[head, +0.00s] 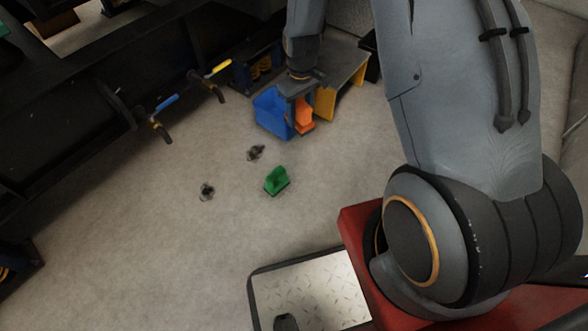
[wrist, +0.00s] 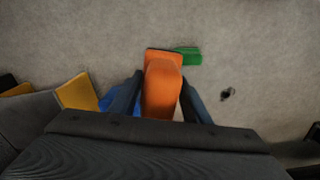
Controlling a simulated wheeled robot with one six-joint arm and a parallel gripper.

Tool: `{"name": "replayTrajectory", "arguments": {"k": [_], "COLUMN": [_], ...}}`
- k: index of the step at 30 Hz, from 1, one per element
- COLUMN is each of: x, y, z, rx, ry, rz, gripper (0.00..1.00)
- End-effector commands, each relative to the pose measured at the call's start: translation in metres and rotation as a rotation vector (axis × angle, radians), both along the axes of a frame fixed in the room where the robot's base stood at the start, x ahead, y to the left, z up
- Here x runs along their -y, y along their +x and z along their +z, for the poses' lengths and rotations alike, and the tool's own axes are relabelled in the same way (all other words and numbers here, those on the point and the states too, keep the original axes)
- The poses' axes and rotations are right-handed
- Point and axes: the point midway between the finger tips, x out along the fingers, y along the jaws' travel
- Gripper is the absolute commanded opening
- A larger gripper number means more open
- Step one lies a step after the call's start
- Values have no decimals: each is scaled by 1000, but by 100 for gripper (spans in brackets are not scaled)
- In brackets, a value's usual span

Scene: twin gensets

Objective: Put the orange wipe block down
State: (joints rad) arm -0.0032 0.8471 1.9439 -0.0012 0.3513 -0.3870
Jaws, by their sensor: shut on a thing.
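The orange wipe block (wrist: 163,90) is between the two fingers of my gripper (wrist: 160,105) in the wrist view, and the gripper is shut on it. In the head view my gripper (head: 302,103) points down, with the orange block (head: 304,115) showing between its fingers, beside a blue bin (head: 271,113). The block looks held above the floor, but its exact height is hard to tell. Part of the block is hidden by the fingers.
A green block (head: 277,180) lies on the open floor, with two dark patches (head: 255,152) and (head: 207,191) near it. A grey bench with yellow side panels (head: 325,103) stands behind the gripper. Handles with blue (head: 165,103) and yellow (head: 218,69) grips stick out at left.

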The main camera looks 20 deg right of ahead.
Motion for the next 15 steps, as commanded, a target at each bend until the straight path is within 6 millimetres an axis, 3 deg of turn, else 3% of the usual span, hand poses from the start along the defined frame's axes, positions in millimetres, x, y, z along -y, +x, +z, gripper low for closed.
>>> {"name": "replayTrajectory", "arguments": {"k": [1, 6, 10, 15], "x": [1, 2, 3, 3], "y": [11, 34, 44, 51], "z": [-39, -120, -165, -192], "rx": [-3, -2, -2, 1], "ry": [0, 0, 0, 0], "rz": [30, 134, 191, 230], "gripper": [22, 22, 22, 22]}}
